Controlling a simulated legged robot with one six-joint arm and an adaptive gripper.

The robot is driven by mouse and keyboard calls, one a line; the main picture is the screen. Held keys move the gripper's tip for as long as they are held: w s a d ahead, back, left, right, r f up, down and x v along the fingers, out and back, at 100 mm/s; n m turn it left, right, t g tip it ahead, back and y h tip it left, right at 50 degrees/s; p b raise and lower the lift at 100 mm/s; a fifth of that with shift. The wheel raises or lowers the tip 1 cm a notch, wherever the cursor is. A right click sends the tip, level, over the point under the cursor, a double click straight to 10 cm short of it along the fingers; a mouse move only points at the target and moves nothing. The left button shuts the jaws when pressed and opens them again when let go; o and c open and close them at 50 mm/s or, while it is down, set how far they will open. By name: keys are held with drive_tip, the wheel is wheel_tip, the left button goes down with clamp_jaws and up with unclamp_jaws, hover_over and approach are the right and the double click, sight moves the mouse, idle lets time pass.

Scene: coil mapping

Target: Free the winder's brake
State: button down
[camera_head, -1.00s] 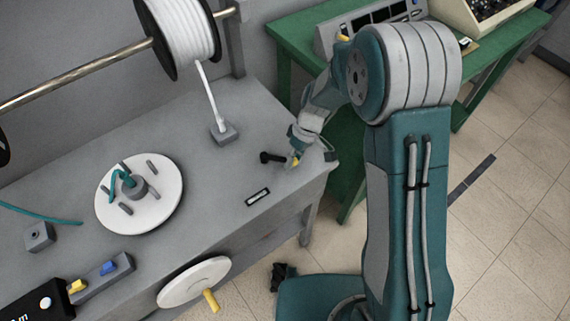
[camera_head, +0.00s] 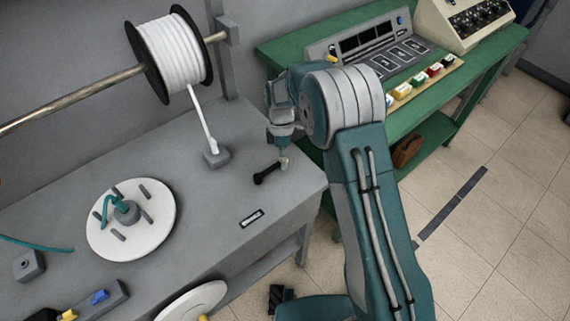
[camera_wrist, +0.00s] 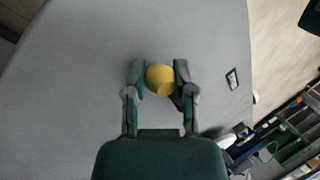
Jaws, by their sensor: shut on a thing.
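The brake lever (camera_head: 266,174) is a short black bar with a thick dark end, on the right part of the grey bench. Its thick end points to the front left. My gripper (camera_head: 284,163) points down over its other end in the head view and covers it. In the wrist view, my gripper (camera_wrist: 160,80) is shut on a yellow knob (camera_wrist: 159,78), with one finger on each side. A small dark part shows under the right finger. The winder's white disc (camera_head: 155,222) with grey pegs lies at the left of the bench.
A small label plate (camera_head: 251,218) lies in front of the lever. A grey block (camera_head: 215,157) with a white strand from the spool (camera_head: 176,50) stands behind left. A crank wheel (camera_head: 190,302) is on the bench front. A green table (camera_head: 450,85) with panels stands at right.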

drive_tip(key=shift+w+a+f+n, duration=0.2)
drive_tip(key=shift+w+n, duration=0.15)
drive_tip(key=shift+n, duration=0.25)
drive_tip(key=shift+w+r+h, duration=0.1)
drive_tip(key=shift+h, duration=0.2)
drive_tip(key=shift+c, duration=2.2)
unclamp_jaws()
drive_tip(key=shift+w, duration=0.1)
drive_tip(key=shift+a, duration=0.1)
drive_tip(key=v, duration=1.2)
